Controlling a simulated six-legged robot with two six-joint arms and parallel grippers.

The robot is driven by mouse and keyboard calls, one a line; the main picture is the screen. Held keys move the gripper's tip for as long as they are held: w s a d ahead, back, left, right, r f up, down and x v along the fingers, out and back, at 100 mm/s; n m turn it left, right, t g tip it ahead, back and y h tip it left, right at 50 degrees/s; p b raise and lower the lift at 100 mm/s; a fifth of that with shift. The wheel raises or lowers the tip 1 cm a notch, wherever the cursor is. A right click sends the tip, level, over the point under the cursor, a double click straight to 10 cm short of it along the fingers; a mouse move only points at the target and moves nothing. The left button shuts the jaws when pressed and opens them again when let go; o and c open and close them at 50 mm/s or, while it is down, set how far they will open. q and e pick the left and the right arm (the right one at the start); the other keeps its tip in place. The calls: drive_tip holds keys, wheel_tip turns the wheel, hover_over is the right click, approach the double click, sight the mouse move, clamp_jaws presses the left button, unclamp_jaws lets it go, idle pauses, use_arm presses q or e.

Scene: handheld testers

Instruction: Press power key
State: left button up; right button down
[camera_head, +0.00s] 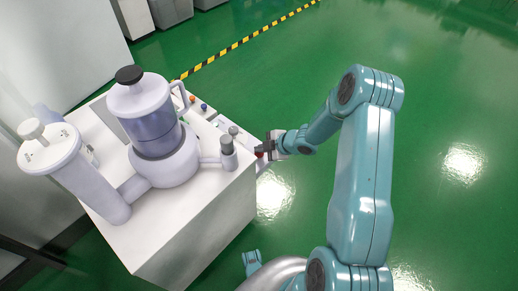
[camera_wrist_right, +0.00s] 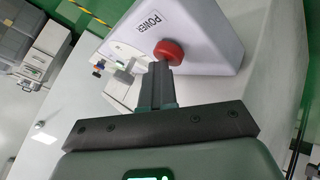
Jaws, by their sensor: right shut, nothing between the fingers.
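The red power key (camera_wrist_right: 168,52) is a round button on a pale housing (camera_wrist_right: 205,30) marked POWER, in the right wrist view. My right gripper (camera_wrist_right: 158,72) is shut and empty. Its fingertips reach the lower left edge of the red key in that view. I cannot tell whether they touch it. In the head view my right gripper (camera_head: 265,148) is at the right edge of the white bench, and only a bit of the red key (camera_head: 259,154) shows beside it. My left gripper is not seen.
A white bench (camera_head: 190,235) carries a large pale vessel with a black knob (camera_head: 150,110) and a tilted cylinder (camera_head: 88,180). A grey-topped post (camera_head: 227,146) stands near the gripper. Small coloured knobs (camera_head: 204,107) sit farther back. Green floor (camera_head: 440,100) is open to the right.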

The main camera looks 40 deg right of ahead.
wheel_tip(320, 180, up, 6)
drive_tip(key=p, duration=0.5)
drive_tip(key=shift+s+f, duration=0.1)
drive_tip(key=shift+f, duration=0.05)
drive_tip(key=shift+f, duration=0.1)
